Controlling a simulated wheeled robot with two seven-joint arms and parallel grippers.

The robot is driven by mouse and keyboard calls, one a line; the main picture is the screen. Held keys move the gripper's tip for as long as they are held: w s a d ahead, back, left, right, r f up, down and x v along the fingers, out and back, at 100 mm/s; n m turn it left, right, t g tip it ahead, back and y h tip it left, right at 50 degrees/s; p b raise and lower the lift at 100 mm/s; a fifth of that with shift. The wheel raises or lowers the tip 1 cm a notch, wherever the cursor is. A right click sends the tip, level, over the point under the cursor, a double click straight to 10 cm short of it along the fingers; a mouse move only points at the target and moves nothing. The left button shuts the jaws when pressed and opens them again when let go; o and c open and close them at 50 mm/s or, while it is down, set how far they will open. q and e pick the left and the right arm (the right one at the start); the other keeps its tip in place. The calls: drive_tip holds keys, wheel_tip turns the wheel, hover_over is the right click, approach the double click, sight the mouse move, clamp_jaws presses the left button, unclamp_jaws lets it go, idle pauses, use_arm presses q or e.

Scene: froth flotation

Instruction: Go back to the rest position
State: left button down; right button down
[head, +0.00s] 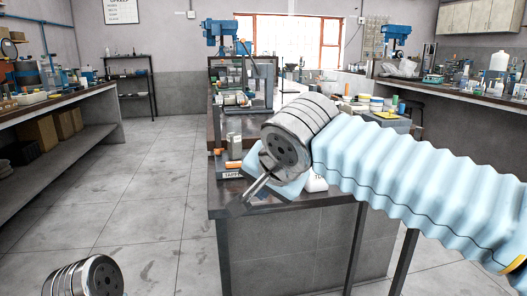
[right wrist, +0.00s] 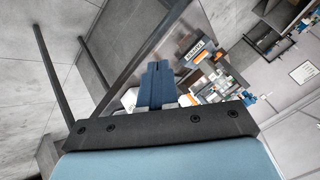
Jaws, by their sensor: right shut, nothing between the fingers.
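My right arm reaches in from the right in the head view, in a pale blue ribbed sleeve. My right gripper (head: 238,206) is in front of the near end of the central bench (head: 222,200), over its left corner. In the right wrist view the two blue fingers of the right gripper (right wrist: 157,72) are together, with nothing between them. Of my left arm only a metal wrist joint shows at the lower left of the head view; its gripper is out of the picture. My right wrist and sleeve hide part of the bench top.
A machine (head: 248,88) stands farther back on the bench. A left side bench (head: 60,98) has boxes (head: 40,134) beneath it. A right side bench (head: 460,94) carries bottles and tools. The tiled floor (head: 150,190) between the left and central benches is clear.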

wheel_tip(320, 180, down, 38)
drive_tip(key=w+d+n+g+y, duration=0.1)
drive_tip(key=w+n+g, duration=0.25)
drive_tip(key=g, duration=0.25)
drive_tip(key=s+d+f+g, duration=0.1)
drive_tip(key=s+d+f, duration=0.4)
drive_tip(key=s+f, duration=0.5)
drive_tip(key=s+d+f, duration=0.4)
drive_tip(key=s+f, duration=0.7)
drive_tip(key=f, duration=0.2)
drive_tip(key=shift+d+g, duration=0.35)
drive_tip(key=shift+g, duration=0.05)
drive_tip(key=shift+w+a+f+y, duration=0.1)
drive_tip(key=shift+w+y, duration=0.05)
drive_tip(key=shift+y, duration=0.15)
